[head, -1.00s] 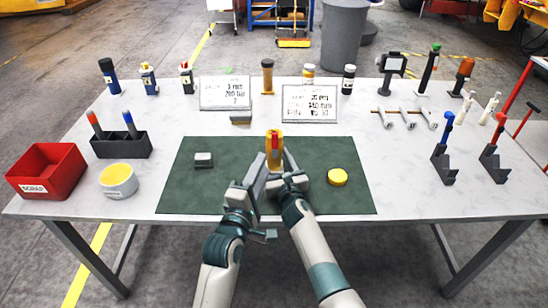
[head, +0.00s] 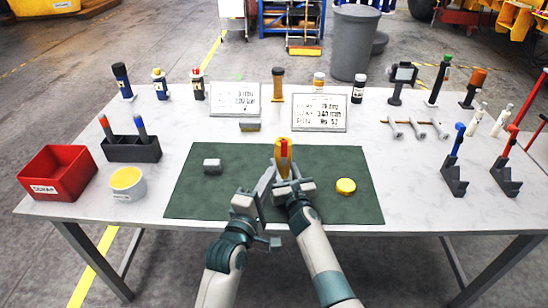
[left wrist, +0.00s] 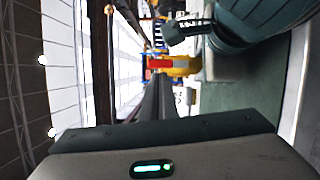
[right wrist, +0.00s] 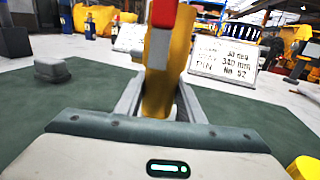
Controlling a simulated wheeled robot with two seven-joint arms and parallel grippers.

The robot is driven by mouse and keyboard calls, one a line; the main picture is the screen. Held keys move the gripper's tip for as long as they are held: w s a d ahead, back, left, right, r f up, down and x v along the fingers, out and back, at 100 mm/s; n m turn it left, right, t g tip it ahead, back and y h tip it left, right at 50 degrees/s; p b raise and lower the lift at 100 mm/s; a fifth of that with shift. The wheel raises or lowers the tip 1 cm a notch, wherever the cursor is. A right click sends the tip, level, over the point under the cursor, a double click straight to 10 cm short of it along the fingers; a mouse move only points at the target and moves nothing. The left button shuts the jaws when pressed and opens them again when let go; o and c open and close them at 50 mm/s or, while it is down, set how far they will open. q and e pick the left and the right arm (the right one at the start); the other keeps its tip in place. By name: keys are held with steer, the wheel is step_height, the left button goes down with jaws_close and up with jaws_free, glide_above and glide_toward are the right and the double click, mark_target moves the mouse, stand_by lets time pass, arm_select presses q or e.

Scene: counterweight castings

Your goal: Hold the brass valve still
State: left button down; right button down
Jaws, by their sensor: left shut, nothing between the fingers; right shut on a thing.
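The brass valve (head: 284,146), golden with a red part on its side, stands upright over the green mat in the head view. In the right wrist view the valve (right wrist: 168,80) rises between the two fingers of my right gripper (right wrist: 160,106), which is shut on its lower part. My left gripper (head: 268,173) is shut and empty, just left of the valve; I cannot tell whether they touch. In the left wrist view the valve (left wrist: 183,66) shows beyond the shut fingers. The valve's foot is hidden by the grippers.
The green mat (head: 215,198) also holds a grey block (head: 212,166) and a yellow round piece (head: 346,186). A red bin (head: 58,174) and a yellow-and-white cup (head: 128,184) stand at left. Sign cards (head: 319,112) stand behind. Blue- and red-handled tools in grey stands are at right.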

arm_select(q)
steer(key=w+a+m+g+h, duration=0.1)
steer(key=a+m+g+h, duration=0.3)
steer(key=a, duration=0.7)
steer(key=shift+w+r+m+h, duration=0.35)
steer(key=shift+r+m+h, duration=0.05)
steer(key=shift+m+h, duration=0.65)
glide_toward(284, 154)
steer(key=w+d+r, duration=0.1)
steer(key=w+d, duration=0.1)
steer(key=w, duration=0.3)
steer(key=shift+w+d+r, duration=0.25)
steer(key=shift+w+r, duration=0.1)
steer(key=shift+r, duration=0.05)
